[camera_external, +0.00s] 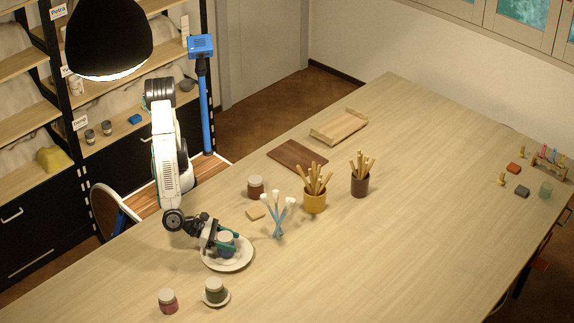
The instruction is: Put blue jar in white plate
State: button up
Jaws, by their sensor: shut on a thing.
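The blue jar (226,249) with a pale lid is between the fingers of my gripper (226,240). My gripper is shut on the jar from the left side. The jar is upright and over the white plate (234,265), toward its back left. I cannot tell whether the jar's base touches the plate. The gripper's fingers hide part of the jar.
A green jar (215,289) on a small saucer and a red jar (168,300) stand in front. A brown jar (255,186), a stand with white-tipped blue tools (278,220) and a yellow cup of sticks (315,198) stand behind. The table's right half is mostly clear.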

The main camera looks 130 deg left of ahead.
jog(key=shift+f, duration=0.85)
jog(key=shift+f, duration=0.15)
jog(key=o, duration=1.3)
jog(key=shift+o, duration=0.2)
